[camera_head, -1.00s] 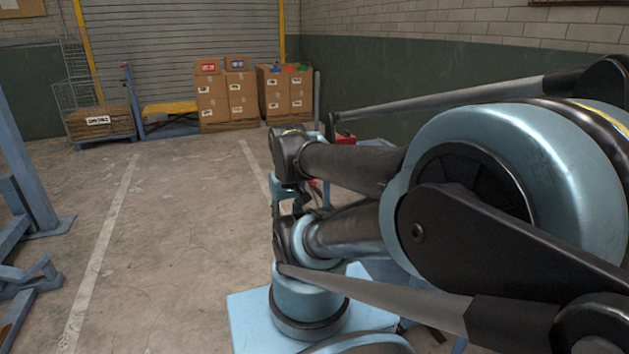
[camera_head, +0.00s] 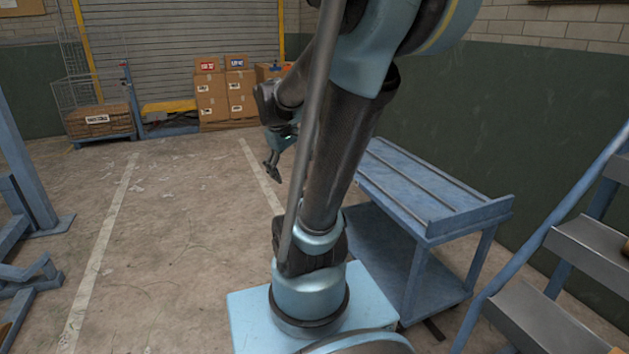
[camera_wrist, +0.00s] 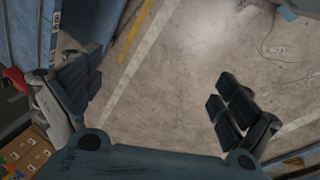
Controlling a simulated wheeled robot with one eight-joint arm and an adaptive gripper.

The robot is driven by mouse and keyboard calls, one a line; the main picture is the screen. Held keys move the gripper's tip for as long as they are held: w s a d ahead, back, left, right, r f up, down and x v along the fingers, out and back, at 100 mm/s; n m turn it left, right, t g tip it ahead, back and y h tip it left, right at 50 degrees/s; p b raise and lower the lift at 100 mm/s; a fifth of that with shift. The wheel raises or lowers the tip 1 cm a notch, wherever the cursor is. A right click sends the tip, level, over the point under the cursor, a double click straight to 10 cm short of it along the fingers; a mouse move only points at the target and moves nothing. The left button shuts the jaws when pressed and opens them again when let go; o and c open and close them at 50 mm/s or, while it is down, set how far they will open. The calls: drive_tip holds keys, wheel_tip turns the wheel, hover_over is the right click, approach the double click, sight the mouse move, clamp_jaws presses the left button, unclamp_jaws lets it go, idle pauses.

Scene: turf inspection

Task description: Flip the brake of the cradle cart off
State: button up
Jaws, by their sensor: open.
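A blue cart (camera_head: 415,207) with a ridged top and a lower shelf stands at the right in the head view; it looks like the cradle cart. A small dark part (camera_head: 435,329) shows low by its near end; I cannot tell whether it is a wheel or the brake. My arm hides the cart's left side. My gripper (camera_head: 272,172) hangs left of the cart, apart from it, with fingers pointing down. In the wrist view my gripper (camera_wrist: 155,100) is open and empty, with bare floor between its fingers.
Blue-railed steps (camera_head: 545,315) stand at the near right. Cardboard boxes (camera_head: 212,97) and a wire cage pallet (camera_head: 100,118) stand by the shutter. A blue lift post (camera_head: 25,165) is at the left. The middle floor is clear.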

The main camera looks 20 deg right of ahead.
drive_tip(key=w+d+f+n+h, duration=0.2)
drive_tip(key=w+d+n+h, duration=0.15)
drive_tip(key=w, duration=1.15)
drive_tip(key=w+d+f+n+h, duration=0.15)
drive_tip(key=w+d+n, duration=0.25)
drive_tip(key=w, duration=1.2)
drive_tip(key=w+d+f+n+h, duration=0.2)
drive_tip(key=w+f+n, duration=0.1)
drive_tip(key=w+f, duration=0.7)
drive_tip(key=w+d+f+n+h, duration=0.1)
drive_tip(key=w+f+n+h, duration=0.1)
drive_tip(key=w+f, duration=0.35)
drive_tip(key=w+d+f+n+h, duration=0.1)
drive_tip(key=w+d+f+n, duration=0.15)
drive_tip(key=f, duration=0.65)
drive_tip(key=shift+m+t, duration=0.3)
drive_tip(key=shift+m, duration=0.2)
drive_tip(key=x, duration=1.6)
drive_tip(key=shift+w+r, duration=0.1)
drive_tip(key=shift+w, duration=0.3)
drive_tip(key=c, duration=1.6)
drive_tip(key=shift+o, duration=0.2)
